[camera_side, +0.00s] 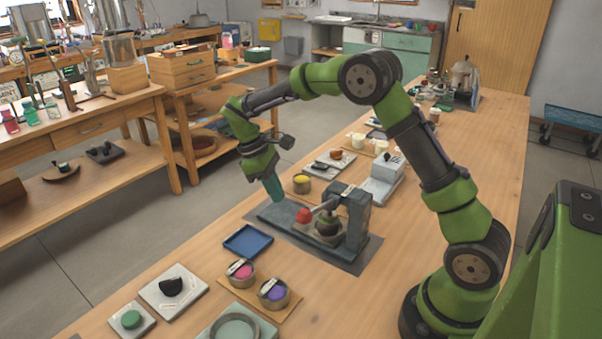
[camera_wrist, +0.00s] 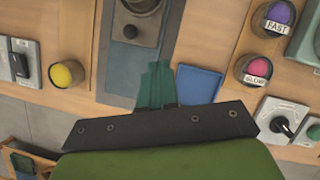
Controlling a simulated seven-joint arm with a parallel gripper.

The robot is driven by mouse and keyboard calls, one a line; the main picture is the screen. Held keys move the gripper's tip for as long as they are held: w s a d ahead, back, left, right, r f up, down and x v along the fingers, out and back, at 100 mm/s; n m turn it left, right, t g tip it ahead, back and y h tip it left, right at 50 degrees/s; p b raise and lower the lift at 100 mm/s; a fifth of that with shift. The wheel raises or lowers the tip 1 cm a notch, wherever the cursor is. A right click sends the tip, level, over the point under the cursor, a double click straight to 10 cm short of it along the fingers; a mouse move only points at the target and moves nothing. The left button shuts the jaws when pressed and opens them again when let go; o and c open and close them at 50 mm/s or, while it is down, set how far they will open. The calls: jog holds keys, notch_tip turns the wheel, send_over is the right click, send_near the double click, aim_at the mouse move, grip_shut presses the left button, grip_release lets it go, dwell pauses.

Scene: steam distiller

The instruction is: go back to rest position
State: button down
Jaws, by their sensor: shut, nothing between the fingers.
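My gripper (camera_side: 274,188) hangs at the end of my green and black arm, pointing down above the left end of the steam distiller's dark base mat. In the wrist view its teal fingers (camera_wrist: 156,85) are together and empty. A gap separates my gripper from the red knob.
A blue tray (camera_side: 248,241) lies in front of the distiller. Pink (camera_side: 241,271) and purple (camera_side: 274,292) buttons, labelled SLOW and FAST in the wrist view, sit nearby. A yellow button (camera_side: 301,183) stands behind. Several switch panels line the table.

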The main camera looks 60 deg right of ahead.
jog(key=s+a+r+m+t+y, duration=0.1)
jog(key=s+a+r+m+t, duration=0.2)
jog(key=s+r, duration=0.4)
jog(key=s+a+r+m+t+y, duration=0.2)
jog(key=s+a+r+m+t, duration=0.2)
jog(key=s+r+t, duration=0.3)
jog(key=s+m+t, duration=0.1)
jog(key=s, duration=0.4)
jog(key=shift+s+y, duration=0.3)
jog(key=shift+f, duration=0.1)
